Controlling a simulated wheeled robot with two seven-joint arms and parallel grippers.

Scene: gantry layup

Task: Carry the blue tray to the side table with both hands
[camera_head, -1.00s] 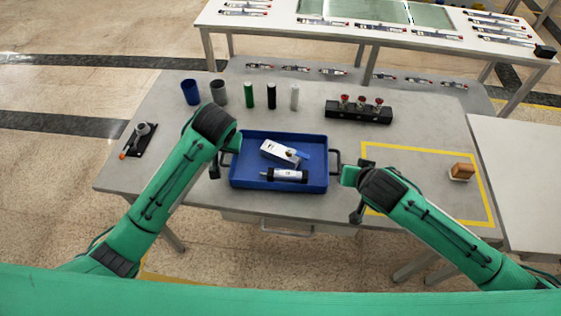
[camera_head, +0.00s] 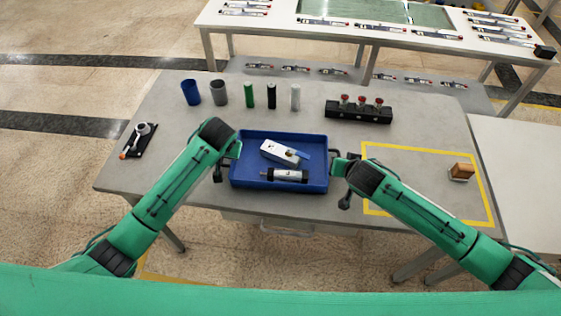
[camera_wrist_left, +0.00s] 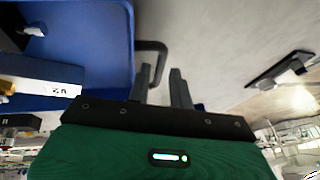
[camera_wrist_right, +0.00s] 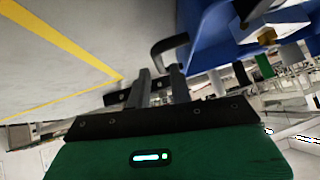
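The blue tray (camera_head: 240,182) lies on the grey table and holds a white box (camera_head: 280,153) and a dark and silver cylinder (camera_head: 287,175). My left gripper (camera_head: 229,160) is at the tray's left handle; the left wrist view shows its fingers (camera_wrist_left: 160,78) apart, with the dark handle (camera_wrist_left: 151,46) reaching between them. My right gripper (camera_head: 338,164) is at the right handle; the right wrist view shows its fingers (camera_wrist_right: 160,78) apart, with that handle (camera_wrist_right: 166,46) reaching between them. Neither visibly clamps. The white side table (camera_head: 530,160) stands at the right.
Several upright cylinders (camera_head: 248,96) and a black block with red-topped parts (camera_head: 359,111) stand behind the tray. A small tool on a black plate (camera_head: 138,141) lies at left. A brown block (camera_head: 461,171) sits inside a yellow outline (camera_head: 428,150). The side table's visible top is bare.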

